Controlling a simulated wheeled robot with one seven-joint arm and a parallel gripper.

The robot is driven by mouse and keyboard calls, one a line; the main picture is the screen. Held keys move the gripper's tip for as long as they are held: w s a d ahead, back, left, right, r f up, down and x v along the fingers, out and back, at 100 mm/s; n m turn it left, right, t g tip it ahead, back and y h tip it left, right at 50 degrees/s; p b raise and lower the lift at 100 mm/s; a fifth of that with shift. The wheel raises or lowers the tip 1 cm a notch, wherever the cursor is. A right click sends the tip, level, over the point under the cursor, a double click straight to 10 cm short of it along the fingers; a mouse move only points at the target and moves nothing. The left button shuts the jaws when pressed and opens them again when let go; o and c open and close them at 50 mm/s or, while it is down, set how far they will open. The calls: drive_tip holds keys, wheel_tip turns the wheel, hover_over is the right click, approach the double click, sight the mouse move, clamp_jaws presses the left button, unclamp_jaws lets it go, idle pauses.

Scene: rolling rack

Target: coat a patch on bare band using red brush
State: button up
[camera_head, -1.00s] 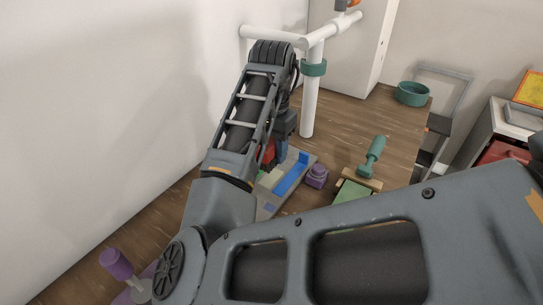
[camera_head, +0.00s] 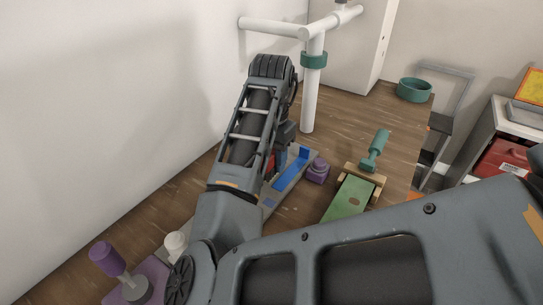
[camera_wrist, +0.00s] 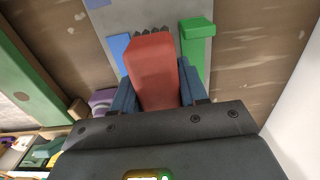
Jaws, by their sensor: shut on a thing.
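My gripper (camera_wrist: 156,88) is shut on the red brush (camera_wrist: 153,66), whose block-shaped red part stands between the two blue-grey fingers. Small dark jagged tips show just past its far end. Beyond it lies a grey board (camera_wrist: 125,18) with a blue strip (camera_wrist: 119,47) on the left and a green strip (camera_wrist: 195,55) on the right. The bare grey between the strips is partly hidden by the brush; I cannot tell whether the brush touches it. In the head view, my arm covers most of the board, and a sliver of red brush (camera_head: 271,163) shows beside the blue strip (camera_head: 290,172).
A purple pot (camera_head: 318,170) stands right of the board. A green plank (camera_head: 347,200) with a teal-handled tool (camera_head: 376,148) lies farther right. A white pipe stand (camera_head: 309,105) with a teal collar rises behind. A white wall (camera_head: 100,110) is close on the left.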

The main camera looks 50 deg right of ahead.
drive_tip(key=shift+f+b, duration=0.4)
drive_tip(key=shift+f, duration=0.2)
idle(0.7)
drive_tip(key=shift+a, duration=0.1)
drive_tip(key=shift+a, duration=0.9)
drive_tip(key=shift+d, duration=0.15)
drive_tip(key=shift+d+p, duration=0.75)
drive_tip(key=shift+d, duration=0.85)
drive_tip(key=shift+a, duration=1.75)
